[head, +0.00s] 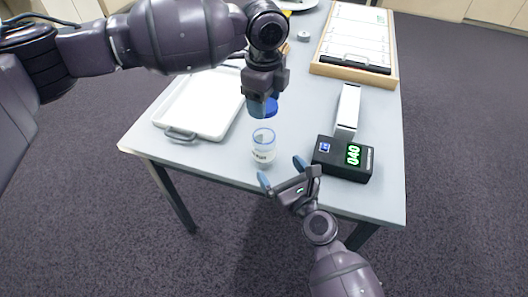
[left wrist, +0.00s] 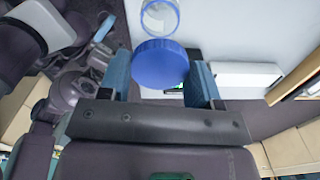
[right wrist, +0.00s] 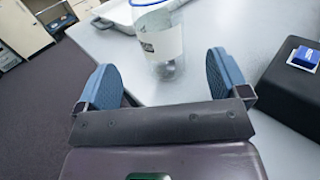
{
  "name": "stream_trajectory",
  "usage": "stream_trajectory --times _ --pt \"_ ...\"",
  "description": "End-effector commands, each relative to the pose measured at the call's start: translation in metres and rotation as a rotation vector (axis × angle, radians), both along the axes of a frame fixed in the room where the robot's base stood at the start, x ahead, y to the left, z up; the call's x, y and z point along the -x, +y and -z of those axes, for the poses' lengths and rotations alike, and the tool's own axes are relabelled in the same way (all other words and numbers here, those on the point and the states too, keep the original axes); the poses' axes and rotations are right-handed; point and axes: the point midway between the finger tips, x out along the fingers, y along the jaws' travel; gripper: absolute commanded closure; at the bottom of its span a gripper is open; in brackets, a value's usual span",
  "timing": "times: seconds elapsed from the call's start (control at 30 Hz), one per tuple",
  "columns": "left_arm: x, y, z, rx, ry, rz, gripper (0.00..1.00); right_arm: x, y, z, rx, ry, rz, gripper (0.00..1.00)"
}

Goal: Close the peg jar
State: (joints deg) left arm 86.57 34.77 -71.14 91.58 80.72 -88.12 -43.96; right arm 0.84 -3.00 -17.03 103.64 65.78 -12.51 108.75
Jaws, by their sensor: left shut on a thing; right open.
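The peg jar (head: 263,147) is a clear jar with a white label, standing upright and uncovered near the table's front edge. It also shows in the right wrist view (right wrist: 157,42) and at the top of the left wrist view (left wrist: 160,17). My left gripper (head: 262,101) is shut on the blue lid (left wrist: 160,63) and holds it above the jar, apart from the rim. The lid shows between the fingers in the head view (head: 266,108). My right gripper (head: 284,178) is open and empty at the table's front edge, just short of the jar; its fingers (right wrist: 165,82) point toward it.
A white tray (head: 201,104) with a grey handle lies left of the jar. A black device with a green display (head: 343,158) stands right of it. A wooden-framed board (head: 353,38) lies at the back right. The table (head: 385,118) is clear around the jar.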

Motion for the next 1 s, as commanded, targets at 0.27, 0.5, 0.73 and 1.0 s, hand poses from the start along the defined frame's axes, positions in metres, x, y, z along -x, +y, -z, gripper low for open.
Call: stream_trajectory --times 0.27,0.5,0.73,1.0 --pt "0.0 0.0 0.0 0.0 0.0 0.0 0.64 -0.041 0.022 0.0 0.0 -0.001 0.0 0.06" --pt "0.0 0.0 0.0 0.0 0.0 -0.001 0.64 -0.067 0.035 0.0 0.001 -0.002 0.0 0.06" --pt "0.0 0.0 0.0 0.0 0.0 -0.001 0.64 -0.077 0.04 0.0 0.001 0.0 0.001 0.06" --pt "0.0 0.0 0.0 0.0 0.0 0.0 0.64 -0.078 0.041 0.0 0.001 0.0 0.001 0.06"
